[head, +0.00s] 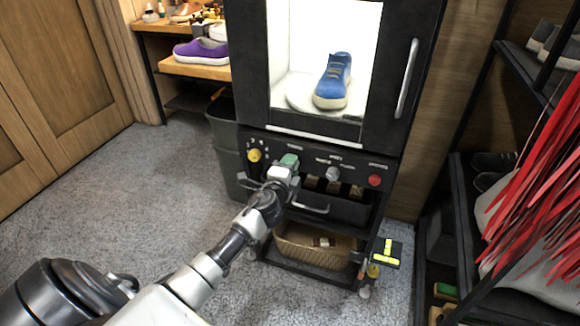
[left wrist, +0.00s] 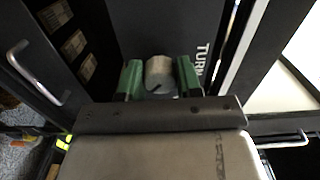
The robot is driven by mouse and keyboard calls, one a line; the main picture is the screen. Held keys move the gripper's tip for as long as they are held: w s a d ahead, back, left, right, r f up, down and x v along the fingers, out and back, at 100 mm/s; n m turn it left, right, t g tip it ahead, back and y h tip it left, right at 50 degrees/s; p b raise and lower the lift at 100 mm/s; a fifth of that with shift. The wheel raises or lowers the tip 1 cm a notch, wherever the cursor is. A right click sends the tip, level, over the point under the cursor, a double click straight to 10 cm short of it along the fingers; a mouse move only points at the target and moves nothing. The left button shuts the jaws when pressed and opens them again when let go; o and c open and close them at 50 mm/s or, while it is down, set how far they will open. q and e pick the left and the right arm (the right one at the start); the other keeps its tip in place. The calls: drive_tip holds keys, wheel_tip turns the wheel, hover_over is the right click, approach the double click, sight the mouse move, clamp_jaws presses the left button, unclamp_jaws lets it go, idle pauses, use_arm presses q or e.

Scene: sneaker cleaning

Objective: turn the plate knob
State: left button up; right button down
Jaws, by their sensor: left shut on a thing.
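The plate knob (left wrist: 160,72) is a grey cylinder on the black panel, seen in the left wrist view beside white lettering that begins "TURN". My left gripper (head: 287,162) is at the cabinet's control panel in the head view and covers this knob there. In the left wrist view its green fingers (left wrist: 159,80) stand on both sides of the knob, shut on it. The round white plate (head: 299,96) is inside the lit cabinet, with a blue sneaker (head: 333,80) on it. My right gripper is not in view.
The panel also has a yellow knob (head: 254,155), a silver knob (head: 333,174) and a red button (head: 375,181). A drawer handle (head: 311,209) juts out below. A wicker basket (head: 300,247) sits underneath. A shelf rack (head: 462,220) stands at right; carpet is open at left.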

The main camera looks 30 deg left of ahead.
use_arm(q)
drive_tip(key=o, duration=0.9)
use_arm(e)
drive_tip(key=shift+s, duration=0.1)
use_arm(q)
drive_tip(key=p+v, duration=0.1)
drive_tip(key=v, duration=0.9)
drive_tip(key=shift+s, duration=0.4)
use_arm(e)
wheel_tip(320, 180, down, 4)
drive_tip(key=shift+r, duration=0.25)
